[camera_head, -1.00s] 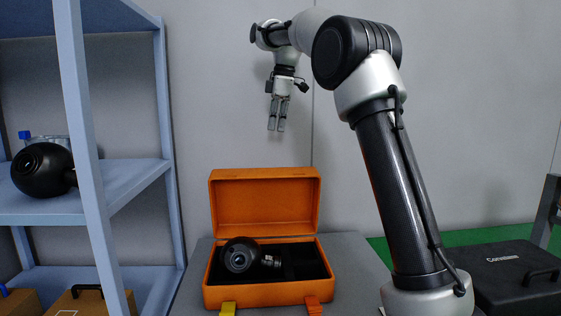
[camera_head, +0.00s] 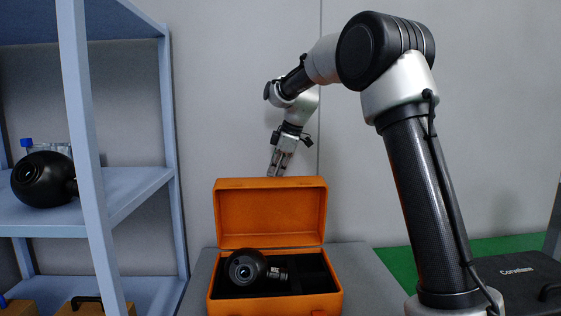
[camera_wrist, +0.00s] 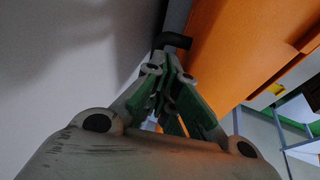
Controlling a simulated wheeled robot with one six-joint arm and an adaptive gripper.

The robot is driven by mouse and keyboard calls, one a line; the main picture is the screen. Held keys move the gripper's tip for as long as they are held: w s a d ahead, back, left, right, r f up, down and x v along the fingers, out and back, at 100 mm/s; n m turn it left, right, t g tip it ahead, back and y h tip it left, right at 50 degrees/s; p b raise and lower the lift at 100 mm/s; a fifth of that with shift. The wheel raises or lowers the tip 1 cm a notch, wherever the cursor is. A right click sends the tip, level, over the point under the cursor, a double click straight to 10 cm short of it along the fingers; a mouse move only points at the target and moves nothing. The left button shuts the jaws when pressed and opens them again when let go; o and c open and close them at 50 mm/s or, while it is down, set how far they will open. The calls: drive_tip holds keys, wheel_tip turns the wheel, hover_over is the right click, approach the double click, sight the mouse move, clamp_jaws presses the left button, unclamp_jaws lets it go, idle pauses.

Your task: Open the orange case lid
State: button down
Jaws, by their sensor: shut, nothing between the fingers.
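The orange case (camera_head: 275,304) stands on a grey table with its lid (camera_head: 270,212) raised upright at the back. A round black gimbal camera (camera_head: 246,267) lies in the left part of its dark interior. In the wrist view, my gripper (camera_wrist: 170,70) is close to the orange lid (camera_wrist: 225,50), with a dark handle-like part (camera_wrist: 172,41) just beyond the fingers.
A blue shelf (camera_head: 135,205) on the left holds another black gimbal camera (camera_head: 42,180) and a blue-capped bottle (camera_head: 27,143). A closed black case (camera_head: 518,285) lies at right. A grey wall (camera_head: 450,130) stands close behind the orange case.

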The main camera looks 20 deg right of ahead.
drive_tip(key=shift+w+a+f, duration=0.1)
drive_tip(key=shift+f, duration=0.25)
drive_tip(key=w+d+f, duration=0.1)
drive_tip(key=w+f, duration=0.2)
drive_tip(key=w, duration=0.3)
drive_tip(key=shift+w+d, duration=0.15)
drive_tip(key=shift+w, duration=0.15)
drive_tip(key=v, duration=1.2)
drive_tip(key=s+d+r+m, duration=0.1)
drive_tip(key=s+d+m, duration=0.1)
drive_tip(key=s, duration=0.4)
drive_tip(key=s+d+r+m, duration=0.1)
drive_tip(key=s+r+m, duration=0.1)
drive_tip(key=s, duration=0.4)
drive_tip(key=s+d+f+m+h, duration=0.1)
drive_tip(key=s+d+f+m, duration=0.1)
drive_tip(key=s, duration=0.9)
drive_tip(key=s+d+f+m+h, duration=0.1)
drive_tip(key=s+f+m, duration=0.4)
drive_tip(key=s, duration=0.6)
drive_tip(key=s+d+f+m, duration=0.3)
drive_tip(key=s+f, duration=0.4)
drive_tip(key=s, duration=0.4)
drive_tip(key=shift+s+m+t+h, duration=0.25)
drive_tip(key=shift+m+t+h, duration=0.15)
drive_tip(key=shift+m, duration=0.2)
